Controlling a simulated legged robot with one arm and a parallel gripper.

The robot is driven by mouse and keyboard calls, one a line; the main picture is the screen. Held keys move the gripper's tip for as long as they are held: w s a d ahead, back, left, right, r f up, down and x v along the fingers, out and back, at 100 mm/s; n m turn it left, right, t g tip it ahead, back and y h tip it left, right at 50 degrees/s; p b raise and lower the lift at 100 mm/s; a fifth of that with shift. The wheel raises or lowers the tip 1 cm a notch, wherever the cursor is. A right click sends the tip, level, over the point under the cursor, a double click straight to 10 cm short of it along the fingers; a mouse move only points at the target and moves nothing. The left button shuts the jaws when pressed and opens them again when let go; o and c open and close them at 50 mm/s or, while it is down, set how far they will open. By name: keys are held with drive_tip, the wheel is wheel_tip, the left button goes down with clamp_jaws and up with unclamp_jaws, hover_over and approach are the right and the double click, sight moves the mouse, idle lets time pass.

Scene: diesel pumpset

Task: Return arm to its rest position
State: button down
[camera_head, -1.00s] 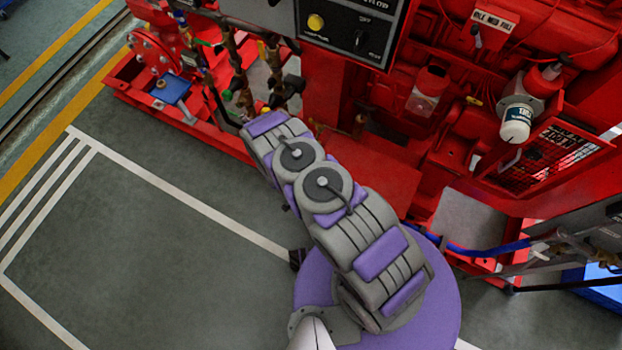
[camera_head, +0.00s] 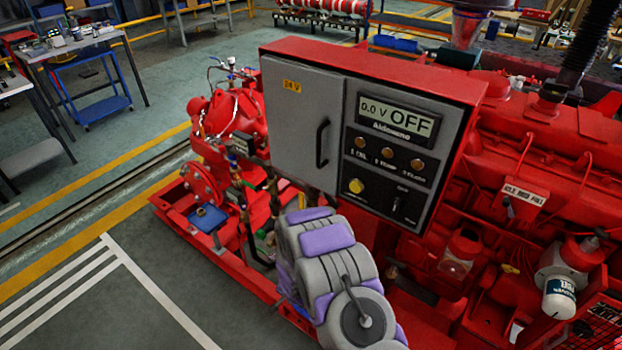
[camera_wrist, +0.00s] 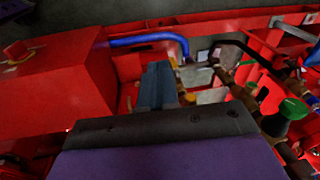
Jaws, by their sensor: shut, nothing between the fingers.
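My arm (camera_head: 324,258), grey with purple pads, reaches from the bottom of the head view up to just below the control panel (camera_head: 365,140). Its far end, with the gripper, is hidden in that view. In the wrist view my gripper (camera_wrist: 158,75) shows as a narrow blue-grey pair of fingers beyond a dark plate and purple body. The fingers are together and hold nothing. They point toward the red pumpset frame, with a red block at left and pipework at right; I cannot tell how close they are.
A blue hose (camera_wrist: 150,39) and a green-handled valve (camera_wrist: 293,109) lie near the fingers. The red pump (camera_head: 232,115) stands left of the panel, the red engine (camera_head: 540,150) to its right. Open floor (camera_head: 110,310) with white lines lies at lower left.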

wheel_tip(320, 180, up, 7)
drive_tip(key=w+a+y, duration=0.1)
drive_tip(key=a, duration=0.2)
drive_tip(key=s+d+r+n+y, duration=0.1)
drive_tip(key=s+r+n, duration=0.15)
drive_tip(key=r, duration=0.55)
drive_tip(key=s+d+r+n+g+y, duration=0.1)
drive_tip(key=s+d+r, duration=0.15)
drive_tip(key=r, duration=0.65)
drive_tip(key=s+r+n+y, duration=0.1)
drive_tip(key=s+r, duration=0.3)
drive_tip(key=r, duration=0.4)
drive_tip(key=s+d+r+g+h, duration=0.1)
drive_tip(key=s+d+r, duration=0.3)
drive_tip(key=s, duration=0.5)
drive_tip(key=s+d+r+n+g+h, duration=0.1)
drive_tip(key=s+d+r, duration=0.3)
drive_tip(key=s+d, duration=0.5)
drive_tip(key=s+d+r+h, duration=0.3)
drive_tip(key=s+d+r, duration=0.2)
drive_tip(key=s, duration=0.4)
drive_tip(key=shift+d+n+g, duration=0.35)
drive_tip(key=shift+d+g, duration=0.05)
drive_tip(key=shift+d, duration=0.4)
